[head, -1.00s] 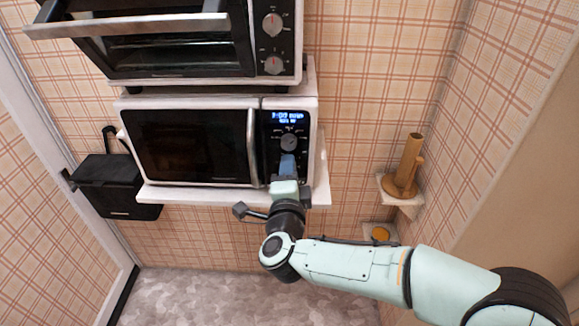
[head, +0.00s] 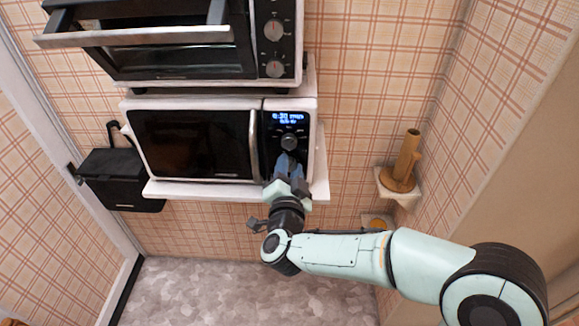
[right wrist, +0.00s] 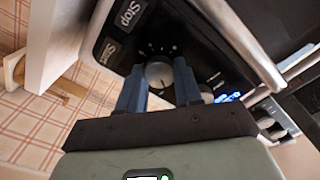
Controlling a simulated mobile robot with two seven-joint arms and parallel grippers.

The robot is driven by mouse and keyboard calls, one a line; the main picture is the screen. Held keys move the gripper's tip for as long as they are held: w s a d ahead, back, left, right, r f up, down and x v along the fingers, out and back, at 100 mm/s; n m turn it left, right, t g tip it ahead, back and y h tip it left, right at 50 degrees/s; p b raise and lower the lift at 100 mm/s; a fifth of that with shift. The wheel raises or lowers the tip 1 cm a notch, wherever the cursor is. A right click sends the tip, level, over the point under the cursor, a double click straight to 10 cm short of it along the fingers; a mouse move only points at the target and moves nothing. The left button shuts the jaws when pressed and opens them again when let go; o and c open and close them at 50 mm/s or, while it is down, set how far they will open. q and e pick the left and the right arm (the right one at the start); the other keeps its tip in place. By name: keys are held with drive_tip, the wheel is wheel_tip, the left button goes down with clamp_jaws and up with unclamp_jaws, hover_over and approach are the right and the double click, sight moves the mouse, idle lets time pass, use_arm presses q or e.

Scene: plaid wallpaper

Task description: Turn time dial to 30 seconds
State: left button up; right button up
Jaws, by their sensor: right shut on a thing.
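The microwave (head: 190,145) stands on a white shelf, with a lit blue display (head: 288,118) that seems to read 0:30. Below the display is an upper dial (head: 289,142), uncovered in the head view. My right gripper (head: 287,163) is at the lower part of the control panel and hides what is there. In the right wrist view its two blue fingers stand on either side of the lower dial, the time dial (right wrist: 159,74), and are shut on it. The Stop button (right wrist: 129,14) and Start button lie beside this dial. My left gripper is not in view.
A toaster oven (head: 180,45) with its door handle sticking out stands above the microwave. A black box (head: 120,180) hangs at the left. A wooden holder (head: 406,160) sits on a small shelf at the right. The floor below is clear.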

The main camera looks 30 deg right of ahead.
drive_tip(key=shift+f, duration=0.1)
idle(0.4)
drive_tip(key=o, duration=1)
drive_tip(key=shift+o, duration=0.2)
drive_tip(key=shift+s, duration=0.1)
drive_tip(key=b+v, duration=0.1)
drive_tip(key=v, duration=1.2)
drive_tip(key=shift+a, duration=0.2)
